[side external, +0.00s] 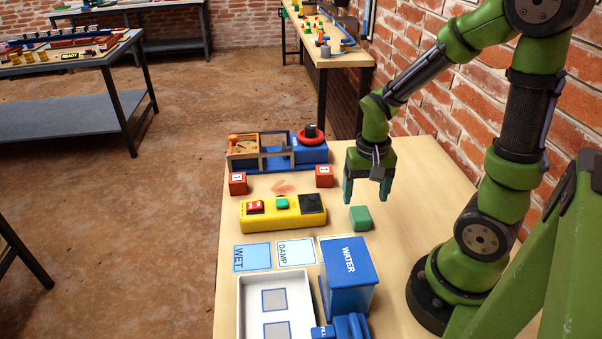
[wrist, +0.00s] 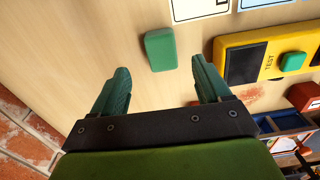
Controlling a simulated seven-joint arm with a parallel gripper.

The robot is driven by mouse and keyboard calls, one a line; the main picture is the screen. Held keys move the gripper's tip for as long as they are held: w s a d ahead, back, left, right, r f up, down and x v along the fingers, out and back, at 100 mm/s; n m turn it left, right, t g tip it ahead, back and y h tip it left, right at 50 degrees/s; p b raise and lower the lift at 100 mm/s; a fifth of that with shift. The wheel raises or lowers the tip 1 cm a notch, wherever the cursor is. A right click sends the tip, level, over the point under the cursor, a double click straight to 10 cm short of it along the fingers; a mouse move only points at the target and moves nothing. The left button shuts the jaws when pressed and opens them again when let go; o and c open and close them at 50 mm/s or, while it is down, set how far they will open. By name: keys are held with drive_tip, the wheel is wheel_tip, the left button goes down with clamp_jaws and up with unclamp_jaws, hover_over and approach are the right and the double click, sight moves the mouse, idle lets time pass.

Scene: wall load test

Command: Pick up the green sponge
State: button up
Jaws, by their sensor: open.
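The green sponge (side external: 360,217) is a small rounded block lying on the wooden table, just right of the yellow test box. In the wrist view the sponge (wrist: 160,50) lies beyond my fingertips, roughly between their lines. My gripper (side external: 368,192) hangs above the table behind the sponge in the side view, fingers pointing down. Its two green fingers (wrist: 162,75) are spread apart with nothing between them. The sponge is apart from the fingers.
The yellow box (side external: 283,212) with red and green buttons stands left of the sponge. A blue WATER container (side external: 348,275), a white tray (side external: 243,309), and WET (side external: 252,257) and DAMP (side external: 296,252) cards lie in front. Red cubes (side external: 238,184) (side external: 325,177) stand behind. The table right of the sponge is clear.

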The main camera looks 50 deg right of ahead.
sight(361, 213)
drive_tip(key=f, duration=0.7)
drive_tip(key=shift+w+f, duration=0.1)
drive_tip(key=shift+w, duration=0.1)
drive_tip(key=c, duration=1)
wheel_tip(361, 213, up, 10)
drive_tip(key=shift+r, duration=0.1)
